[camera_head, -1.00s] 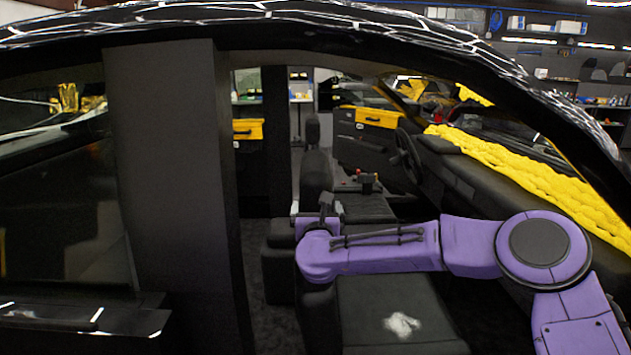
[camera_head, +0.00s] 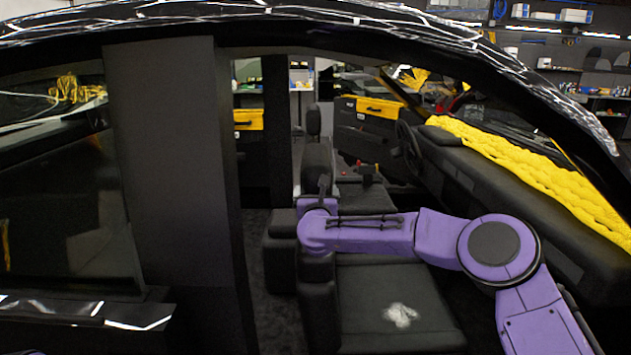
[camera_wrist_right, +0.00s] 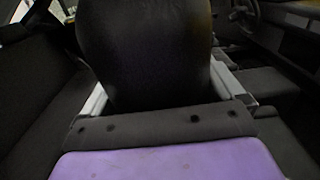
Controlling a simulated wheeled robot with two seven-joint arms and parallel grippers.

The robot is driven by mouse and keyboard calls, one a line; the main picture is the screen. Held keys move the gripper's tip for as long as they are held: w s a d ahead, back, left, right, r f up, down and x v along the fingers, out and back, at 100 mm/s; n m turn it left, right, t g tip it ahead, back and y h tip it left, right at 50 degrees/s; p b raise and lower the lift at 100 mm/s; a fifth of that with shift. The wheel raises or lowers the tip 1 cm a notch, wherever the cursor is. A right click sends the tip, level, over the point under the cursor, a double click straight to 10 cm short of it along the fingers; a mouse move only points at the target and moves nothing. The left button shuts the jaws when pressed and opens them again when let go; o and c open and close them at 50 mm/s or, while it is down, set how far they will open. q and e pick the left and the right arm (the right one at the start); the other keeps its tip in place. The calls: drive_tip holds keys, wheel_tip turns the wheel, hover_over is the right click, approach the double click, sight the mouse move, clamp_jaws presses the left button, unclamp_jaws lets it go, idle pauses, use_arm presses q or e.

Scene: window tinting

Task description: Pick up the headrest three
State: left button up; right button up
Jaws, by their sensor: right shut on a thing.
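A dark, rounded headrest (camera_wrist_right: 145,50) fills the middle of the right wrist view. My right gripper (camera_wrist_right: 158,88) has a pale finger on each side of it and is shut on it. The lower part of the headrest is hidden behind the gripper's dark front edge. In the head view my purple right arm comes in from the right and reaches through the car's door opening. Its wrist is above the near front seat (camera_head: 385,285), and I cannot clearly make out the held headrest there. My left gripper is not in view.
A thick black door pillar (camera_head: 165,180) stands left of the opening, and the black roof edge arches above.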

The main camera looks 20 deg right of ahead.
wheel_tip(320, 180, up, 18)
drive_tip(key=shift+r+b, duration=0.1)
drive_tip(key=shift+b, duration=0.2)
idle(0.4)
